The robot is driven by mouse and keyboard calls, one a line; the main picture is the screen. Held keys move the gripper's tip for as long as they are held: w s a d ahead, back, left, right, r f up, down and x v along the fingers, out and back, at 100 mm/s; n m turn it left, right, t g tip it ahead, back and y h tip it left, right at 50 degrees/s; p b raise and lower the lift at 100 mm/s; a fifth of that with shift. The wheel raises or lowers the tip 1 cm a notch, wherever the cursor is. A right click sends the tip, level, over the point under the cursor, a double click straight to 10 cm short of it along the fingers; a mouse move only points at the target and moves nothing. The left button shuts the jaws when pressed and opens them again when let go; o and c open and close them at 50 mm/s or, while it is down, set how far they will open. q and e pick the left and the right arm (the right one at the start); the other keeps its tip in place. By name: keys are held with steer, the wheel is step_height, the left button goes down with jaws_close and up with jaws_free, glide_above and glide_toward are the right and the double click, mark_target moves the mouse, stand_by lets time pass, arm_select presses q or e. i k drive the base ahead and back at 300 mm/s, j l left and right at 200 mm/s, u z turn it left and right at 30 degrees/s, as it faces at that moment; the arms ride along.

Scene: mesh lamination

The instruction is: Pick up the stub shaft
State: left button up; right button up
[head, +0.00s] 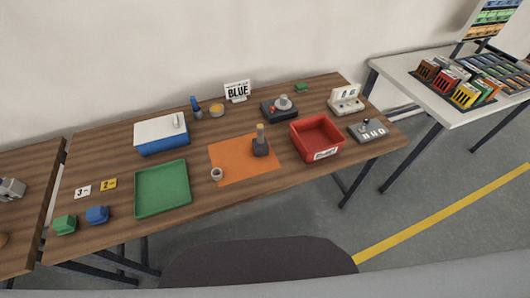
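No gripper of mine shows in the head view. An upright tan cylindrical piece (260,131) stands in a dark block (260,149) on the orange mat (228,171); it may be the stub shaft, but it is too small to be sure. A small light grey ring-shaped part (217,174) sits at the mat's front left edge. A dark fixture with a round grey top (282,104) stands behind the mat.
Green (64,224) and blue (97,214) blocks sit front left. A white table (435,90) stands right.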

mark_target(260, 145)
steer(key=k+l, duration=0.25)
steer(key=k, duration=0.2)
steer(key=k+l, duration=0.2)
steer(key=k, duration=0.3)
steer(key=k+l, duration=0.25)
steer(key=k, duration=0.2)
